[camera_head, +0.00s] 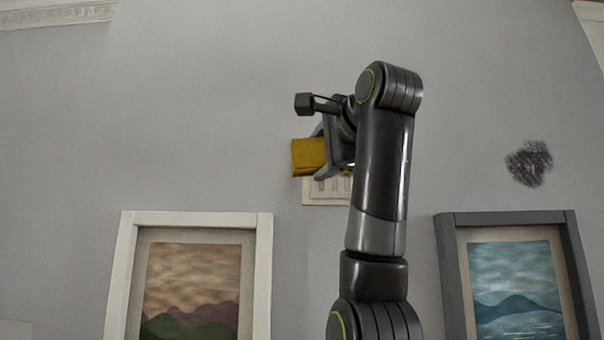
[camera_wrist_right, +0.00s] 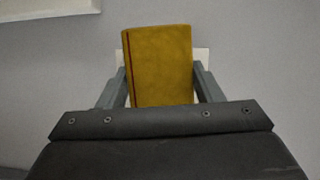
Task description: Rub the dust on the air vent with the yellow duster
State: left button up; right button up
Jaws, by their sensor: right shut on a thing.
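The yellow duster (camera_head: 308,157) is a block-like pad held in front of the wall. My right gripper (camera_head: 323,153) is shut on it. In the right wrist view the duster (camera_wrist_right: 158,62) stands upright between the two fingers (camera_wrist_right: 160,85), with a dark red line along its left side. The air vent (camera_head: 322,191) is a pale slatted plate on the wall, partly hidden by the duster, gripper and arm. Its pale edge (camera_wrist_right: 202,57) shows behind the duster in the wrist view. I cannot tell whether the duster touches it. Dust on the vent cannot be made out. My left gripper is not in view.
A dark scribbled smudge (camera_head: 529,163) is on the wall to the right. A white-framed picture (camera_head: 264,270) hangs lower left of the vent, and a grey-framed picture (camera_head: 448,270) lower right. The wall left of the duster is bare.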

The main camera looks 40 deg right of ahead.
jog(key=shift+s+r, duration=0.3)
jog(key=shift+w+d+r+p, duration=0.15)
jog(key=shift+w+d+p, duration=0.3)
jog(key=shift+d+p, duration=0.15)
jog(key=shift+w+d+r+p, duration=0.15)
jog(key=shift+w+d+p, duration=0.3)
jog(key=shift+d, duration=0.15)
jog(key=shift+w+d, duration=0.25)
jog(key=shift+d, duration=0.05)
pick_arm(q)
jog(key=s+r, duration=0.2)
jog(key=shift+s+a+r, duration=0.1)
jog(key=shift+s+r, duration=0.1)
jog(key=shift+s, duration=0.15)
pick_arm(e)
jog(key=shift+w+d, duration=0.1)
jog(key=shift+w, duration=0.05)
